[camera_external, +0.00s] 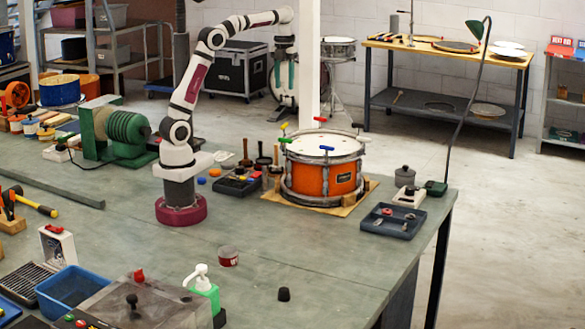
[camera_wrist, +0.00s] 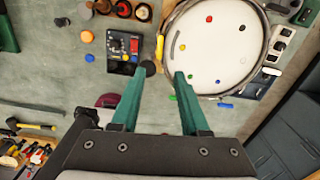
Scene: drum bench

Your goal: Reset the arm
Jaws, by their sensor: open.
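My arm rises from its maroon base on the bench and reaches up and to the right. My gripper (camera_external: 284,80) hangs high, pointing down, well above the bench. In the wrist view, the two teal fingers of my gripper (camera_wrist: 160,73) are apart with nothing held between them. An orange drum (camera_external: 322,177) with a white head stands on a wooden board on the bench, below and apart from the fingers. In the wrist view the drum's head (camera_wrist: 232,62) lies ahead and to the right, with small coloured pieces around its rim.
A dark tray of small parts (camera_external: 239,181) and upright tools stand left of the drum. A second tray (camera_external: 393,220) and a green lamp (camera_external: 456,110) stand right. A green machine (camera_external: 115,128) is left of my base. The bench's front middle is mostly clear.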

